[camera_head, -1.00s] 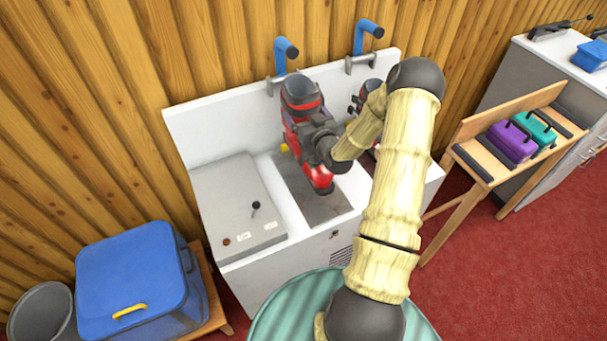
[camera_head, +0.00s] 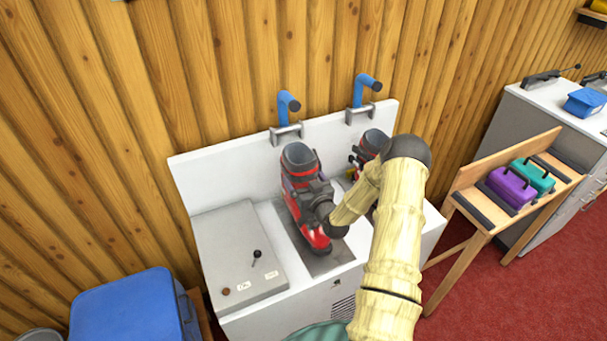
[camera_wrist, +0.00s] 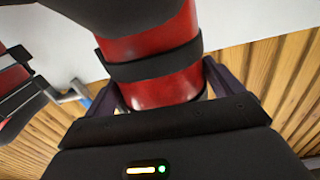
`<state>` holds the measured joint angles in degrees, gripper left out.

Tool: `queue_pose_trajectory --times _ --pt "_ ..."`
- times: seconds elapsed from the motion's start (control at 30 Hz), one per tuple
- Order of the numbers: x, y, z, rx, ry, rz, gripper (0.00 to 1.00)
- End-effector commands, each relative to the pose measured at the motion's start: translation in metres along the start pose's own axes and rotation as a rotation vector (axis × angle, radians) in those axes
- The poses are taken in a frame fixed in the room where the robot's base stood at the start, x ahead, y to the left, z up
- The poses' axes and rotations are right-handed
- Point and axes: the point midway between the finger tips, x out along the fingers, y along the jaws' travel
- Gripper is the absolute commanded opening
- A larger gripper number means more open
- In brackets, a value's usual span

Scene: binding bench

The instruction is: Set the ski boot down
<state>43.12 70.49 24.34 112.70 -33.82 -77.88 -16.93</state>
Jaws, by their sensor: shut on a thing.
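A red and black ski boot (camera_head: 303,178) with a dark grey cuff is upright over the left dark grey panel (camera_head: 322,264) of the white bench. I cannot tell whether its sole touches the panel. My gripper (camera_wrist: 162,85) is shut on the boot, with a finger on each side of its red shell (camera_wrist: 165,90) and black strap in the wrist view. In the head view the gripper is largely hidden behind my wrist. A second red and black boot (camera_head: 371,143) stands to the right, partly hidden by my arm.
Blue hooked pipes (camera_head: 288,103) on metal brackets rise behind the boots. A grey box with a black knob (camera_head: 238,250) fills the bench's left part. A blue bin (camera_head: 130,310) stands at lower left. A wooden stand (camera_head: 467,215) holds purple and teal cases at right.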

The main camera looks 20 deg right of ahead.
Motion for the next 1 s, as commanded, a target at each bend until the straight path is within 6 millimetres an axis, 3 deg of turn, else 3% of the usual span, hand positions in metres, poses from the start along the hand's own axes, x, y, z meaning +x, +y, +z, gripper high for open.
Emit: queue_pose_trajectory --times 0.33,0.7,1.0 --pt "0.001 0.000 -0.001 -0.002 0.008 -0.001 0.21" --pt "0.004 -0.009 0.036 -0.001 0.007 -0.017 0.21" --pt "0.002 0.000 0.038 -0.002 0.008 -0.003 0.21"
